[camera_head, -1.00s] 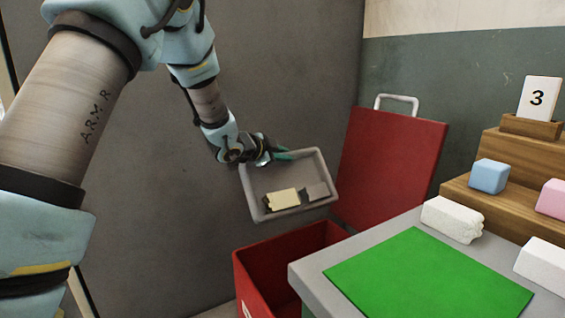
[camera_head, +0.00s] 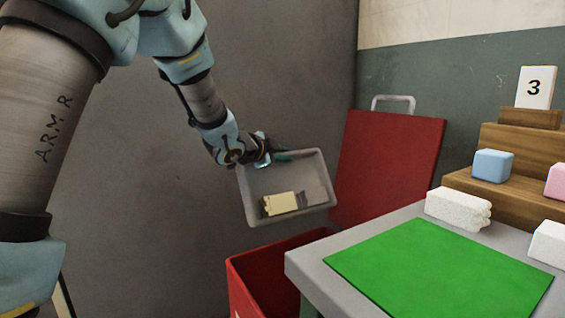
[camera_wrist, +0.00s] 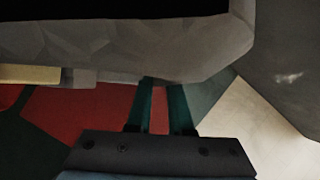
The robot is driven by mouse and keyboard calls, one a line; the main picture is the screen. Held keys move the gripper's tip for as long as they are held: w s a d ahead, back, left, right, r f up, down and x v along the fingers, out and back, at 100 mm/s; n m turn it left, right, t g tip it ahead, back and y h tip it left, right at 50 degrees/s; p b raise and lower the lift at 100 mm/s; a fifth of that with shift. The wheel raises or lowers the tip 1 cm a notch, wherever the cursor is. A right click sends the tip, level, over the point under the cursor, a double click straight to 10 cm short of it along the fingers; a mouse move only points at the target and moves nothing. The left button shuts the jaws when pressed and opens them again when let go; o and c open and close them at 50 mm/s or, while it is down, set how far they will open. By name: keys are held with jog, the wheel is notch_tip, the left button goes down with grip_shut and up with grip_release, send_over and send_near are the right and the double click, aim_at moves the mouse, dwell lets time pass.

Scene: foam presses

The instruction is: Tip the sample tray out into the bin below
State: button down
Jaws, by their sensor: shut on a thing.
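The grey sample tray (camera_head: 244,188) hangs in the air, tilted steeply with its open side towards the head camera. A cream block (camera_head: 279,204) and grey pieces (camera_head: 313,196) lie inside, against its lower edge. My gripper (camera_head: 282,156) is shut on the tray's upper rim. In the wrist view, the green fingers (camera_wrist: 165,88) meet the tray's wall (camera_wrist: 120,52). The cream block shows at the left there (camera_wrist: 28,74). The red bin (camera_head: 262,270) is open below the tray; its floor is hidden.
The bin's red lid (camera_head: 392,165) stands raised behind it. A grey table with a green mat (camera_head: 437,275) is close on the right. White foam blocks (camera_head: 458,209), a blue block (camera_head: 493,165) and wooden steps with a "3" card (camera_head: 535,87) stand farther right.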

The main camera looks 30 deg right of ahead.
jog(key=shift+s+b, duration=0.25)
jog(key=shift+b, duration=0.3)
jog(key=b, duration=0.2)
jog(key=s+m+b, duration=0.1)
jog(key=b, duration=0.1)
jog(key=shift+s+a+r+t+h, duration=0.1)
jog(key=shift+s+r+t+h, duration=0.1)
jog(key=shift+t+h, duration=0.15)
jog(key=shift+s+b, duration=0.2)
jog(key=shift+b, duration=0.3)
jog(key=shift+s+r+m+b, duration=0.1)
jog(key=shift+s+m+b, duration=0.2)
jog(key=shift+b, duration=0.5)
jog(key=s+b, duration=0.1)
jog(key=b, duration=0.4)
jog(key=shift+s+a+r+m+t+h, duration=0.1)
jog(key=shift+s+a+m+t+h, duration=0.05)
jog(key=shift+s+m+t+h, duration=0.25)
jog(key=shift+s+b, duration=0.2)
jog(key=shift+b, duration=0.4)
